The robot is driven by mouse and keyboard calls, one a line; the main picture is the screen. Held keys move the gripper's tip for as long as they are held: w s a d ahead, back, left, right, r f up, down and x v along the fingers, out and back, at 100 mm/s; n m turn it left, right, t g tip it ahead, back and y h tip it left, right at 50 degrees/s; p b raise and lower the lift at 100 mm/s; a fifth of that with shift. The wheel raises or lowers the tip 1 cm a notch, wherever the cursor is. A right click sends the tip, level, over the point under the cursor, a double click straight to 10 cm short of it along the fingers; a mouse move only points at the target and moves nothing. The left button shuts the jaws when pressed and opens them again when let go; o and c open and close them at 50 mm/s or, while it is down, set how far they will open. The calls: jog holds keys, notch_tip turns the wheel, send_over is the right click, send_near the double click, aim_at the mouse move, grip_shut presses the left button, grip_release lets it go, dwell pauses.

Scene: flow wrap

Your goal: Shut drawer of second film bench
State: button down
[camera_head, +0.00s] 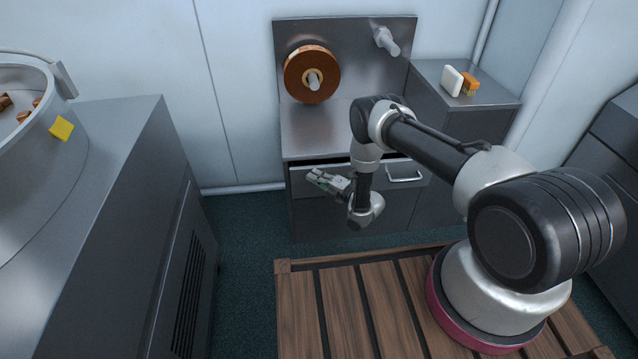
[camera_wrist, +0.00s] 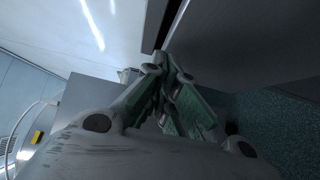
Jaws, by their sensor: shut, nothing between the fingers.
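The film bench (camera_head: 300,138) is grey metal with a brown film roll on a back panel spindle. Its drawer (camera_head: 405,168) has a bar handle (camera_head: 404,179) on the right of its front. A dark gap shows above the drawer front, so it stands a little open. My gripper (camera_head: 314,177) is shut and empty, in front of the left part of the drawer front. In the wrist view its closed fingertips (camera_wrist: 163,60) are close to a grey panel edge with a dark gap; I cannot tell whether they touch. My arm hides the drawer's middle.
A grey cabinet with a large metal bowl (camera_head: 30,140) stands at the left. A slatted wooden platform (camera_head: 345,310) is in front; dark floor shows between.

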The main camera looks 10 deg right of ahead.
aim_at(311, 169)
jog(key=shift+w, duration=0.2)
jog(key=shift+w, duration=1.3)
